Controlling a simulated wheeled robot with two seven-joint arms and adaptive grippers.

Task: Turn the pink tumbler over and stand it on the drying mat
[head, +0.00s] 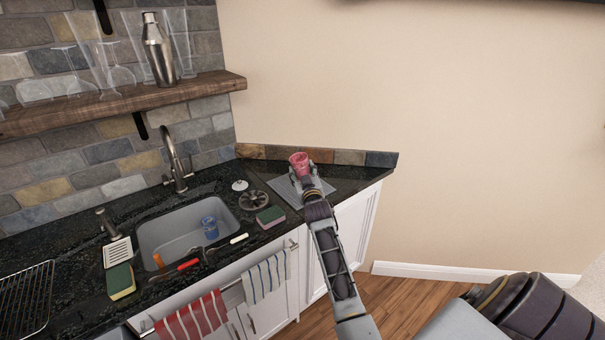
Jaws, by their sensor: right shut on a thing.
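The pink tumbler (299,160) is at the far right end of the counter, by the low tile edging. My right gripper (301,174) is shut on it, and the fingers hide its lower part. Its upper end looks like an open mouth, but it is small in view. The grey drying mat (279,187) lies flat on the counter below, partly covered by my right arm. I cannot tell whether the tumbler touches the mat. My left gripper is not in view.
The sink (160,236) with a blue cup (210,227) is to the left. A dark round strainer (254,200), a white round piece (240,185) and a sponge (270,216) lie near the mat. A shelf (120,106) holds glasses and a shaker (158,50).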

